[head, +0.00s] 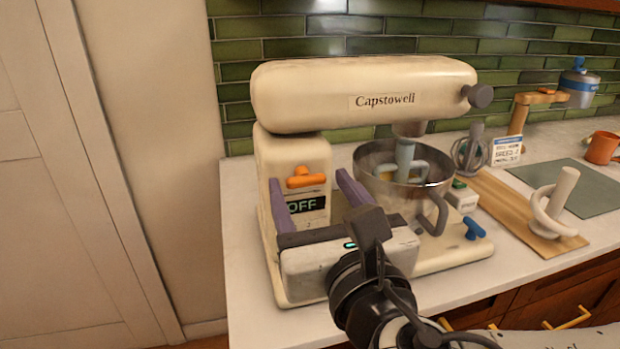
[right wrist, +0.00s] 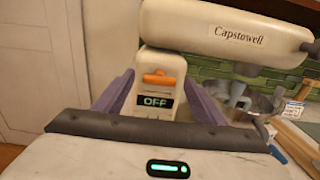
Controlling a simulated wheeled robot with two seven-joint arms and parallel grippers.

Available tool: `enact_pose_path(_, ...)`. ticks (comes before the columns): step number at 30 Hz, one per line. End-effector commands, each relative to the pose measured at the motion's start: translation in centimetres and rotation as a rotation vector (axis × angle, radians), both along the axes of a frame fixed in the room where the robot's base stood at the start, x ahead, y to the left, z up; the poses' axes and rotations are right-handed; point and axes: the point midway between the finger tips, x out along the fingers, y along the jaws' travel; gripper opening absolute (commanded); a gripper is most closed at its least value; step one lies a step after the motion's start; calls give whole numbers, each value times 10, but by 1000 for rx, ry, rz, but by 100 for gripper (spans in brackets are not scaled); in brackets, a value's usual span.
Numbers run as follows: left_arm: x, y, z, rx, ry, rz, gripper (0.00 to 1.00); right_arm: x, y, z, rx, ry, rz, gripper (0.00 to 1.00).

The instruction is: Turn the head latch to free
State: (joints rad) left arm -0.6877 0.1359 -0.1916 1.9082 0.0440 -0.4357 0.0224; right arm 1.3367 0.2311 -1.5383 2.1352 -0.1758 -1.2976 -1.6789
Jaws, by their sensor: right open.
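The cream stand mixer (head: 365,92), marked Capstowell, stands on the counter with its head level over the bowl. An orange lever (head: 306,178), which looks like the head latch, lies roughly horizontal on the mixer's column. It also shows in the right wrist view (right wrist: 159,79). A display below it (head: 306,204) reads OFF. My right gripper (head: 307,177) is open, its purple fingers pointing at the column. In the wrist view the lever shows between the fingers, with no contact visible. My left gripper is not in view.
A metal bowl (head: 380,160) with a grey beater sits under the head. A blue knob (head: 475,228) is on the mixer's base at right. A wooden board (head: 500,207) with a pale attachment, a whisk (head: 470,152) and an orange mug (head: 602,148) are further right.

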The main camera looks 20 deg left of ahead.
Motion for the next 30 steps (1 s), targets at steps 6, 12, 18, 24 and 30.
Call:
enact_pose_path(6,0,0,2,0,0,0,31,13,8,0,1,1,-1,64)
enact_pose_path(12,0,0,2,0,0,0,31,13,9,0,1,1,0,64)
enact_pose_path(18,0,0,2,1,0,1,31,13,9,0,1,1,0,39)
enact_pose_path(24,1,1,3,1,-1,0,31,13,8,0,2,2,-1,23)
enact_pose_path(30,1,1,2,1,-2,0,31,13,8,-1,31,22,-1,23)
